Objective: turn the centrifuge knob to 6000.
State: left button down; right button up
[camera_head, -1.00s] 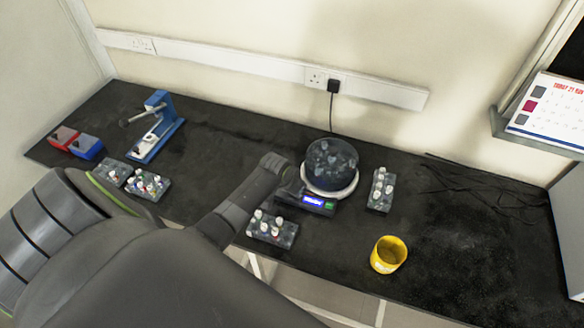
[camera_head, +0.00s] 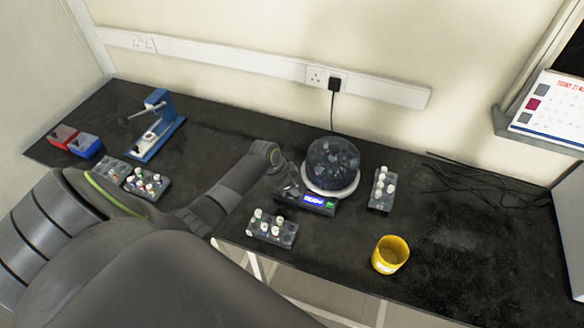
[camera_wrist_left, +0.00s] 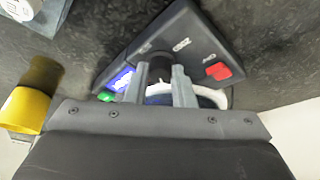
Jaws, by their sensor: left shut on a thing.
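The centrifuge (camera_head: 333,164) is a dark round bowl with a white ring on a black base, near the back of the bench. Its front panel has a lit blue display (camera_head: 314,200), too small to read surely, and a green button (camera_head: 330,206). In the left wrist view the panel (camera_wrist_left: 190,38) also shows a red button (camera_wrist_left: 218,71). My left gripper (camera_wrist_left: 159,70) is at the panel, shut on the dark knob (camera_wrist_left: 159,76), mostly hidden between its fingers. In the head view my arm hides the knob. My right gripper is not in view.
A tube rack (camera_head: 272,229) stands in front of the centrifuge and another (camera_head: 381,190) to its right. A yellow cup (camera_head: 390,254) stands near the front edge. A blue device (camera_head: 158,126), more racks and red and blue boxes are at left. Bench at right is mostly clear.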

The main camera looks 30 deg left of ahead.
pick_arm(q)
jog(key=m+g+b, duration=0.1)
jog(key=m+b, duration=0.1)
jog(key=m+h+b, duration=0.1)
jog(key=m+b, duration=0.1)
jog(key=m, duration=0.1)
jog(key=shift+w+a+f+m+g, duration=0.2)
jog(key=shift+m+g, duration=0.1)
jog(key=shift+g, duration=0.1)
jog(key=m+g+b, duration=0.1)
jog(key=m+b, duration=0.1)
jog(key=m, duration=0.1)
jog(key=shift+h, duration=0.3)
jog(key=shift+w+r+m+g+b, duration=0.15)
jog(key=shift+m+g+b, duration=0.25)
jog(key=shift+m+b, duration=0.5)
jog(key=c, duration=1.2)
grip_release()
jog(key=shift+c, duration=0.2)
jog(key=shift+r, duration=0.1)
jog(key=b+v, duration=0.3)
jog(key=v, duration=1.4)
